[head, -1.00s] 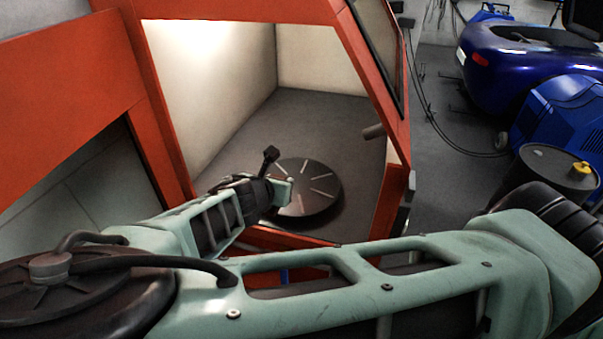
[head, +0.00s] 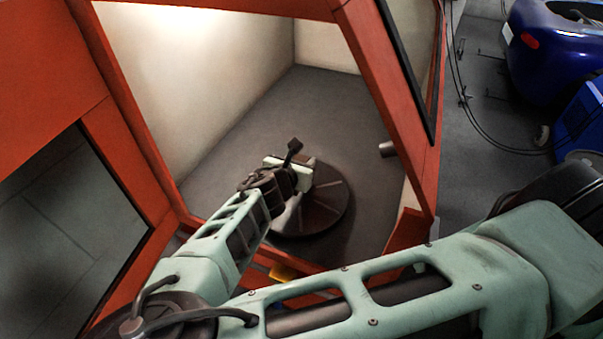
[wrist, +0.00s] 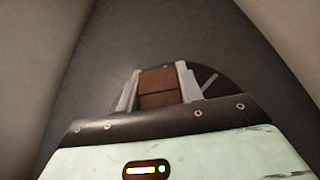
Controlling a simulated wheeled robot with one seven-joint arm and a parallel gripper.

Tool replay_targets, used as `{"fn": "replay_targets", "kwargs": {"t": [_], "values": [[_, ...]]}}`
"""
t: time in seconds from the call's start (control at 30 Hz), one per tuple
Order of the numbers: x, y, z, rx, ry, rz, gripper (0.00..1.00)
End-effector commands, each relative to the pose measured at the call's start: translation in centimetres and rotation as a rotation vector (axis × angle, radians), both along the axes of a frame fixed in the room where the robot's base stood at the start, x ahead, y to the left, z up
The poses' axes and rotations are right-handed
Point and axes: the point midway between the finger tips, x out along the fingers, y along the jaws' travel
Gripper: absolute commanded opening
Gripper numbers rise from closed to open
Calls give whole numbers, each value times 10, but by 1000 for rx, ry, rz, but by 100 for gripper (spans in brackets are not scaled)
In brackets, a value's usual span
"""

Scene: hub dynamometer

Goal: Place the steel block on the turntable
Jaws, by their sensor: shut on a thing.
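The turntable (head: 328,207) is a dark round disc with pale radial lines on the floor of the orange-framed enclosure. My gripper (head: 300,190) reaches in over the left part of the disc. In the wrist view, my gripper (wrist: 158,84) is shut on a reddish-brown block (wrist: 156,88), taken as the steel block, held between two pale fingers. The turntable (wrist: 212,82) shows behind and right of the fingers there. In the head view the block is hidden by my gripper and wrist. I cannot tell whether the block touches the disc.
The enclosure's orange frame (head: 385,85) stands right of my arm, with a lower orange sill under the forearm. A short dark cylinder (head: 388,149) projects at the right post. Pale walls close the left and back. The grey floor behind the turntable is clear.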

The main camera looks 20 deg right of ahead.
Motion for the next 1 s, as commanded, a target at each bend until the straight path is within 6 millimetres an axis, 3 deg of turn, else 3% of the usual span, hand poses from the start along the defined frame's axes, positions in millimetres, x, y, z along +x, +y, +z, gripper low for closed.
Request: {"fn": "replay_targets", "kwargs": {"t": [0.4,0.8,0.83,0.9,1.0], "values": [[0,-1,-43,-2,-2,-1,0],[0,0,-50,0,-2,-2,0],[0,0,-51,1,-1,0,42],[0,0,-50,1,-1,0,58],[0,0,-50,1,-1,0,58]]}}
